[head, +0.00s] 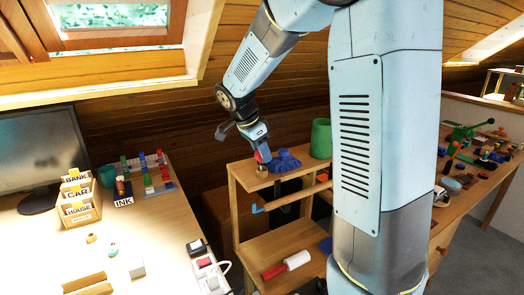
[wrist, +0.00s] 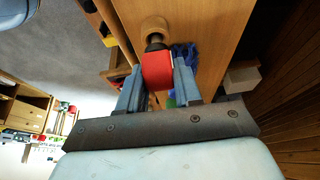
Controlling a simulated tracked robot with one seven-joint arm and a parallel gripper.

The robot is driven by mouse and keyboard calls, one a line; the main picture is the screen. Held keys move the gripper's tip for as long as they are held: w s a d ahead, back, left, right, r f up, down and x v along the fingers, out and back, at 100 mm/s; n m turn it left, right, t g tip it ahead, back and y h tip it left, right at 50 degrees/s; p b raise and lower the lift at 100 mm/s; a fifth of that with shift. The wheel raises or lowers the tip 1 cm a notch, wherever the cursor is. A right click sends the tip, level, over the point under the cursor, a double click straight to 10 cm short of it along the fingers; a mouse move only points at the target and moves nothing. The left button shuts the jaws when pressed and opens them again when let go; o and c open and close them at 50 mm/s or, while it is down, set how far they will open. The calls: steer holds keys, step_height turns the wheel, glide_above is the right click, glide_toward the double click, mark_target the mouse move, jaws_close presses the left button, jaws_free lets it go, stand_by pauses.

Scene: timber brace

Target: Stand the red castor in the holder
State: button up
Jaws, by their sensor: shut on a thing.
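My gripper (head: 257,146) is over the top board of the wooden stand in the head view. In the wrist view my gripper (wrist: 158,75) is shut on the red castor (wrist: 157,70), with a blue finger on each side. A dark part of the castor points away from my gripper toward a round tan, brass-like holder (wrist: 155,25). In the head view only a bit of the red castor (head: 262,156) shows, just above the small holder (head: 261,171). I cannot tell whether the castor's dark end is inside the holder or only in front of it.
A crumpled blue thing (head: 285,161) lies right of the holder, and a green cup (head: 321,138) stands beyond it. The wooden stand (head: 240,185) has a lower shelf with a red and white roller (head: 286,265). A desk (head: 40,250) is at left.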

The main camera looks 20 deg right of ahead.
steer(key=shift+f, duration=0.8)
stand_by(1.0)
steer(key=o, duration=1.1)
steer(key=shift+o, duration=0.2)
steer(key=v, duration=1.3)
steer(key=shift+r, duration=0.3)
steer(key=s+d+f+n+t+y, duration=0.1)
steer(key=s+d+n+t+y, duration=0.1)
steer(key=s+n, duration=0.5)
steer(key=s+d+f+n+t+y, duration=0.1)
steer(key=s+n, duration=0.7)
steer(key=s, duration=0.9)
steer(key=shift+s+d+f+n+t+y, duration=0.15)
steer(key=shift+s+d+n+t+y, duration=0.2)
steer(key=shift+d+t+y, duration=0.6)
